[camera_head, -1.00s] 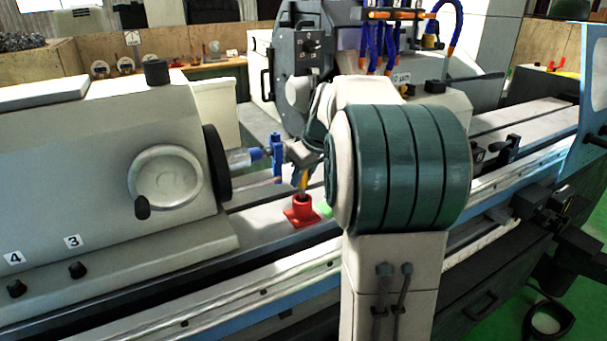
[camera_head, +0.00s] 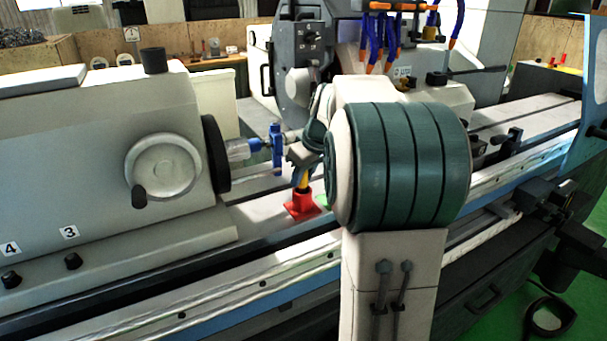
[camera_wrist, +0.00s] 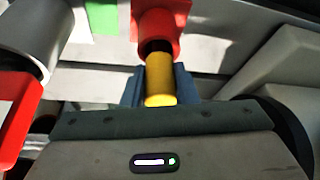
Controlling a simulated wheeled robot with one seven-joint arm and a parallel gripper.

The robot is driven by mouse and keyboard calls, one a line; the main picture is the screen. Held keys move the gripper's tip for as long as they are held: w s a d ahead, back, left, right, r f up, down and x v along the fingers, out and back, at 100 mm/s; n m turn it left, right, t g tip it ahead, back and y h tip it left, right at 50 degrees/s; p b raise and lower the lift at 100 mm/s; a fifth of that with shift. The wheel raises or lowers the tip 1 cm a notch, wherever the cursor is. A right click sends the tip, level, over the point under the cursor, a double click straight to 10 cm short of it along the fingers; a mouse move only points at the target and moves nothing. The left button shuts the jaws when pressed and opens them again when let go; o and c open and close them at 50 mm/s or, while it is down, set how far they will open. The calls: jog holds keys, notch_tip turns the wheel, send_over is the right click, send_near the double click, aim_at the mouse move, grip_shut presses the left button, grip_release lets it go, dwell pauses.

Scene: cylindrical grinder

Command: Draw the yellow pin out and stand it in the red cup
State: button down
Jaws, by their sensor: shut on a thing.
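The yellow pin (camera_head: 302,181) is upright between the fingers of my gripper (camera_head: 299,172). In the wrist view the blue fingers (camera_wrist: 157,92) are shut on the pin (camera_wrist: 160,80). The red cup (camera_head: 303,206) stands on the machine table under it. In the wrist view the pin's far end lines up with the dark mouth of the cup (camera_wrist: 157,22). The end is at or just inside the mouth; how deep I cannot tell. My arm hides part of the gripper in the head view.
A blue clamp (camera_head: 277,147) on the spindle is just left of my gripper. The headstock with its handwheel (camera_head: 163,167) fills the left. A green patch (camera_wrist: 103,17) lies beside the cup. Blue and orange hoses (camera_head: 385,40) hang behind. The table at right is fairly clear.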

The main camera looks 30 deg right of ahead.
jog(key=shift+f+b, duration=0.6)
jog(key=shift+f, duration=0.2)
jog(key=c, duration=1.1)
grip_release()
jog(key=shift+o, duration=0.2)
jog(key=shift+s, duration=0.1)
jog(key=v, duration=1.4)
jog(key=shift+p, duration=0.45)
jog(key=s+a+f+m+p, duration=0.1)
jog(key=s+a+f+p, duration=0.1)
jog(key=s+a+f, duration=0.5)
jog(key=s+a+f+m+g+h+p, duration=0.1)
jog(key=s+a+f+m+p, duration=0.1)
jog(key=s+a+f, duration=0.5)
jog(key=s+a, duration=0.3)
jog(key=s, duration=0.2)
jog(key=shift+s+a+f+m+g, duration=0.25)
jog(key=shift+f+m+g, duration=0.05)
jog(key=shift+f, duration=0.05)
